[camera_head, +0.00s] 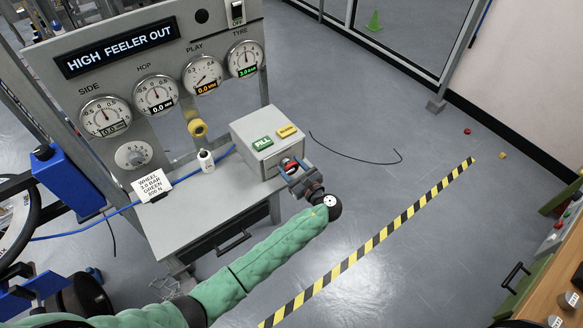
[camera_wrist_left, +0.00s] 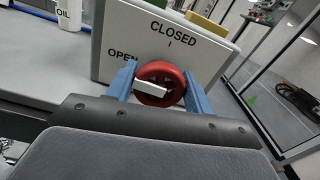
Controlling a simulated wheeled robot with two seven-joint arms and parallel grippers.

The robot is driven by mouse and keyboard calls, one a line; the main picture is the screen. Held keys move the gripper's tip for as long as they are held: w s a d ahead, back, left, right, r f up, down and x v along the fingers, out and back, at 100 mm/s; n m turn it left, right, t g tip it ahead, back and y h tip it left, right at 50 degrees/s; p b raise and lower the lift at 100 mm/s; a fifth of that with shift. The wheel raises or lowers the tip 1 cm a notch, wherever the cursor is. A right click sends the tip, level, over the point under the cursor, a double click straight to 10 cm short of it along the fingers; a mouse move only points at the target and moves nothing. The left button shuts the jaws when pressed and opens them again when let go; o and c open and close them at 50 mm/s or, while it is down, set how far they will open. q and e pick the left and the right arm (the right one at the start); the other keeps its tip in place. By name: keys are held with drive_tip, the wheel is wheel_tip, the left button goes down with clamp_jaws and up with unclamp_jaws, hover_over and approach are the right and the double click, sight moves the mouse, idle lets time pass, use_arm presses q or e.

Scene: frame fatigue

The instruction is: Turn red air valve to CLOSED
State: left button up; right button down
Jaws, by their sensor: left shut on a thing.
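The red air valve (camera_head: 289,162) is a round knob on the side of a grey box (camera_head: 248,134) at the right end of the metal bench. In the left wrist view the red valve (camera_wrist_left: 173,76) has a white bar lying nearly level across its face. The word OPEN (camera_wrist_left: 122,55) is at its upper left, CLOSED (camera_wrist_left: 173,34) above it with a short tick below the word. My left gripper (camera_wrist_left: 160,84) has its blue fingers on either side of the valve, shut on it; it also shows in the head view (camera_head: 292,169). My right gripper is out of view.
A small white oil bottle (camera_head: 206,161) stands on the bench left of the box. A gauge panel (camera_head: 165,52) rises behind.

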use_arm(q)
drive_tip(key=m, duration=0.3)
drive_tip(key=shift+m, duration=0.4)
drive_tip(key=m, duration=0.4)
drive_tip(key=shift+w+d, duration=0.1)
drive_tip(key=shift+d, duration=0.05)
drive_tip(key=m, duration=0.6)
drive_tip(key=shift+d+f+m, duration=0.1)
drive_tip(key=shift+m, duration=1.4)
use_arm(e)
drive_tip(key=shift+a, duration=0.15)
use_arm(q)
drive_tip(key=shift+m, duration=0.4)
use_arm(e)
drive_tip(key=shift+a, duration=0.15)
use_arm(q)
drive_tip(key=shift+f, duration=0.1)
drive_tip(key=o, duration=1)
drive_tip(key=shift+c, duration=0.2)
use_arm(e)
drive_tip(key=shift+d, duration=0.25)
